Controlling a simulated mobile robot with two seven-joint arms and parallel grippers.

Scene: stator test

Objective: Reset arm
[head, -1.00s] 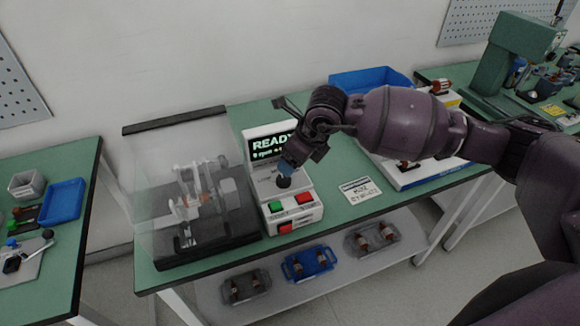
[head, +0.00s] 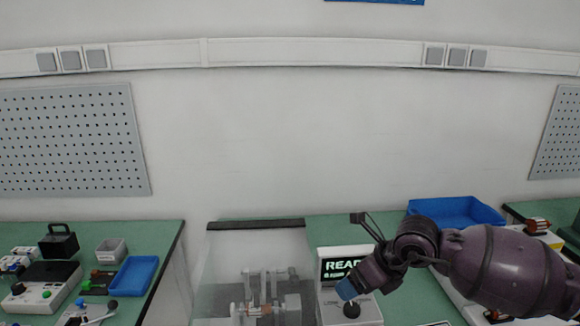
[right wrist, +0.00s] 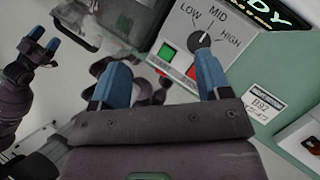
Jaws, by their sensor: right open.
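My right gripper (head: 347,290) hangs in front of the test console (head: 337,252), whose screen reads READY. In the right wrist view the right gripper (right wrist: 162,78) is open, with nothing between its blue fingertips. I cannot tell whether a finger touches the console. My left gripper (right wrist: 45,40) shows at the left of the right wrist view, with its blue tips apart and empty.
A clear-covered test fixture (head: 256,224) stands left of the console. A blue tray (head: 455,210) lies at the back right. A left bench holds another blue tray (head: 134,275) and small tools. A gap separates the benches. A printed card (right wrist: 263,106) lies right of the console.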

